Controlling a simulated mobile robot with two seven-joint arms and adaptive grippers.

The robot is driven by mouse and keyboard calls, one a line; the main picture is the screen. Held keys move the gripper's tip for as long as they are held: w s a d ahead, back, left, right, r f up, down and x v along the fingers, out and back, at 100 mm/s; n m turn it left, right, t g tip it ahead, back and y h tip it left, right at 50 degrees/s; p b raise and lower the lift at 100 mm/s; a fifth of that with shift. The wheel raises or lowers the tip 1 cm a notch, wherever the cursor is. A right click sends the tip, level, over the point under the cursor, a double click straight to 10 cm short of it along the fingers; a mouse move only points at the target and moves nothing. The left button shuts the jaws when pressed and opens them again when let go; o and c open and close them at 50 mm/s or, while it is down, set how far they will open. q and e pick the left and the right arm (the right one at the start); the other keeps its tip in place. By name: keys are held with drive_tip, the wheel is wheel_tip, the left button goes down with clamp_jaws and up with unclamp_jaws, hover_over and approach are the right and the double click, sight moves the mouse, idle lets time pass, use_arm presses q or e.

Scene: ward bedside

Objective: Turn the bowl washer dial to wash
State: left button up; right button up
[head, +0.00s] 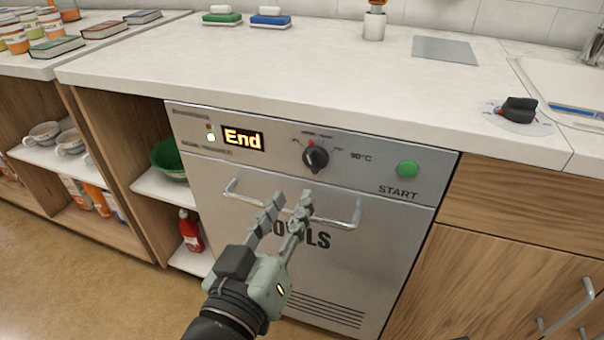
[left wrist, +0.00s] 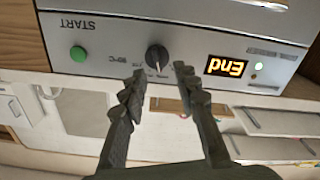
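The bowl washer (head: 350,240) is a grey front-loading machine under the counter, with its door shut and a bar handle across it. Its black dial (head: 315,157) sits on the top panel between a lit "End" display (head: 243,138) and a green START button (head: 408,168). The dial also shows in the left wrist view (left wrist: 157,58), which is upside down. My left gripper (head: 288,205) is open and empty in front of the door, below the dial. In the left wrist view its fingertips (left wrist: 160,72) lie either side of the dial's lower part, apparently short of it. My right gripper is out of view.
The door handle (head: 228,190) sticks out behind my left fingers. A second black knob (head: 518,110) sits on the counter (head: 330,70) at right. Open shelves at left hold a green bowl (head: 168,158) and a red bottle (head: 190,231).

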sight(312, 166)
use_arm(q)
drive_tip(key=x, duration=0.7)
drive_tip(key=shift+w+d+r+p, duration=0.25)
drive_tip(key=shift+d+r+p, duration=0.05)
drive_tip(key=shift+r+p, duration=0.1)
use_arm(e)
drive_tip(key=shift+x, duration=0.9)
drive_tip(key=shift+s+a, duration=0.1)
use_arm(q)
clamp_jaws()
